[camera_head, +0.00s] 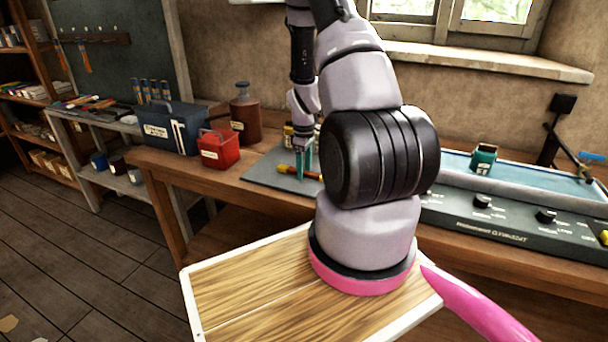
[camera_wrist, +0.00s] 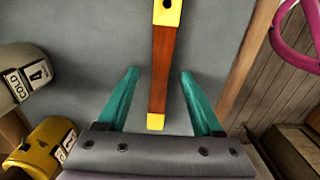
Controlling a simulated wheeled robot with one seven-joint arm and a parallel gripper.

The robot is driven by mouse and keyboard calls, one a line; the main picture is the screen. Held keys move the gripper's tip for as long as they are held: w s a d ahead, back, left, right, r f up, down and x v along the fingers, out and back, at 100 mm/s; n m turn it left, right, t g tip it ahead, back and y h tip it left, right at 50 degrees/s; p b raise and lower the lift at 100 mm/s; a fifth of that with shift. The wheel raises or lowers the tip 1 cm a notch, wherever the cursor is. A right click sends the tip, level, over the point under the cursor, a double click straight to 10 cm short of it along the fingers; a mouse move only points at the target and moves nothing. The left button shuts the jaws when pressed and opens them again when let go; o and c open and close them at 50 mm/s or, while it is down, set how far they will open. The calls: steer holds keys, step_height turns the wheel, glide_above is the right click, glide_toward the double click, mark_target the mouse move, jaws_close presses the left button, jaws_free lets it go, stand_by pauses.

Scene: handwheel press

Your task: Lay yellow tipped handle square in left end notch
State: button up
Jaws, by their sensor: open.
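The yellow tipped handle (camera_wrist: 160,70) is a slim reddish-brown bar with yellow ends, lying on a grey mat (camera_wrist: 75,75). The handle's near yellow end is close to the palm. In the head view my gripper (camera_head: 302,158) points down over the mat, partly beside my arm. I cannot make out the left end notch in either view.
A red box (camera_head: 216,150), a brown bottle (camera_head: 245,118) and a blue toolbox (camera_head: 170,128) stand left of the mat. A long panel with knobs (camera_head: 510,225) lies at the right. In the wrist view a yellow labelled object (camera_wrist: 40,148) and a pale one (camera_wrist: 25,75) stand close at left.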

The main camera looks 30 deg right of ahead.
jaws_close()
step_height(320, 180, up, 10)
steer(key=w+a+f+m, duration=0.2)
steer(key=w+a+m, duration=0.2)
steer(key=a, duration=0.9)
steer(key=m, duration=0.3)
steer(key=shift+w+a+m, duration=0.15)
steer(key=shift+a+m, duration=0.1)
steer(key=shift+m, duration=0.05)
steer(key=shift+f, duration=0.1)
